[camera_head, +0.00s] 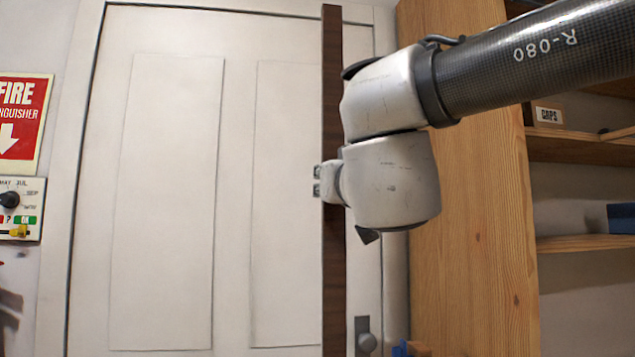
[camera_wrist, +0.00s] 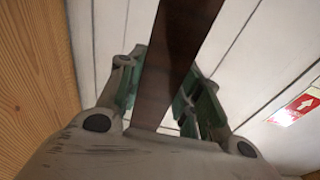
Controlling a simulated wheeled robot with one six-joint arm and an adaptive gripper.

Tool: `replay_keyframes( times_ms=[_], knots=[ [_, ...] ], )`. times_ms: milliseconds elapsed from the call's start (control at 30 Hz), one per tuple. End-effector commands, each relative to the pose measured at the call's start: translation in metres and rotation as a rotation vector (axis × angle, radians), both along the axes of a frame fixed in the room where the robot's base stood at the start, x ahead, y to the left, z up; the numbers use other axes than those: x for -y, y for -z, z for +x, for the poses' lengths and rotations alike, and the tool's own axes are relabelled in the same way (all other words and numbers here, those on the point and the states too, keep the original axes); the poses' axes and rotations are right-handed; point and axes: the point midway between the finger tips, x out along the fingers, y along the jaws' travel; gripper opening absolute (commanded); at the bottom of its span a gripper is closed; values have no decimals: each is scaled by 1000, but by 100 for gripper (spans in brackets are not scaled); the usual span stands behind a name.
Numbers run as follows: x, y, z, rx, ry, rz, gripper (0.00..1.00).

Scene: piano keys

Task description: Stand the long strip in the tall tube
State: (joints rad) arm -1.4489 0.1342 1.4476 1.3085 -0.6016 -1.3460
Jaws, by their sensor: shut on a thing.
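In the wrist view the strip (camera_wrist: 170,65) passes between the green-padded fingers of my gripper (camera_wrist: 160,95). The tall tube is not visible in either view.
A white panelled door (camera_head: 170,200) with a knob (camera_head: 367,342) stands behind the strip. A wooden shelf unit (camera_head: 470,230) is at the right, holding a box marked CAPS (camera_head: 547,114). A red fire extinguisher sign (camera_head: 22,120) and a control panel (camera_head: 18,208) are at the left.

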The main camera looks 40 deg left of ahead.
Motion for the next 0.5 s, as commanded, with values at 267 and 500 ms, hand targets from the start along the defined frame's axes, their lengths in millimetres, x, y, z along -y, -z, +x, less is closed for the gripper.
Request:
replay_keyframes(
  times_ms=[267,500],
  knots=[
    [17,-1,25,1,2,2,0],
    [31,-1,46,2,2,1,0]
  ],
)
